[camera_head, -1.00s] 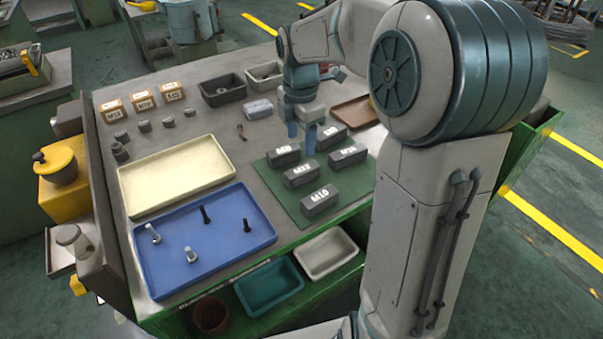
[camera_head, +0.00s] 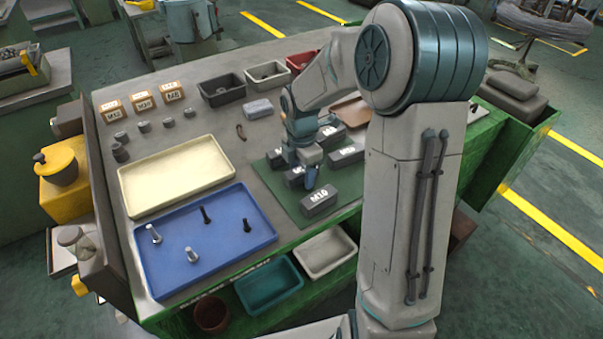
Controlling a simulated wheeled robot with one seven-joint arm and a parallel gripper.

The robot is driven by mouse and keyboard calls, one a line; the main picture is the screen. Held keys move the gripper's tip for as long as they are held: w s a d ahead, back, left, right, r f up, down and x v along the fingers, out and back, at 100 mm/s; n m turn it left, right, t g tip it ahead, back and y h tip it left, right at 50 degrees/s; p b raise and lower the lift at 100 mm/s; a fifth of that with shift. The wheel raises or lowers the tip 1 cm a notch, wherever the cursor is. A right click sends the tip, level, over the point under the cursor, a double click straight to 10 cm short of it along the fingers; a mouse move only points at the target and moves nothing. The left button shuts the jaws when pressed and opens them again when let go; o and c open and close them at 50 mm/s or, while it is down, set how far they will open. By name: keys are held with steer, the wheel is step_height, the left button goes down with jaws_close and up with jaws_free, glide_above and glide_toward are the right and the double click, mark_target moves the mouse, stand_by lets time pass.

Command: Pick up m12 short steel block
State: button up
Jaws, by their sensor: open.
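Several dark grey steel blocks with white labels lie on a green mat (camera_head: 283,190). The front block (camera_head: 319,202) reads M10. The middle block (camera_head: 293,177), whose label looked like M12 in the earlier frame, is now largely hidden by my gripper. My gripper (camera_head: 303,181) is open and points down at this middle block, its visible finger close to the block's right side. I cannot tell whether it touches. Other blocks lie behind left (camera_head: 275,158), at the right (camera_head: 346,156) and at the back (camera_head: 331,138), partly covered by my arm.
A cream tray (camera_head: 128,205) and a blue tray (camera_head: 150,285) with several bolts fill the left of the bench. Dark and grey bins (camera_head: 222,89) and a red bin (camera_head: 297,61) stand at the back. Neighbouring blocks sit close around my gripper.

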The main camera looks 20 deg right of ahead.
steer(key=c, duration=1.2)
jaws_close()
steer(key=shift+r, duration=0.15)
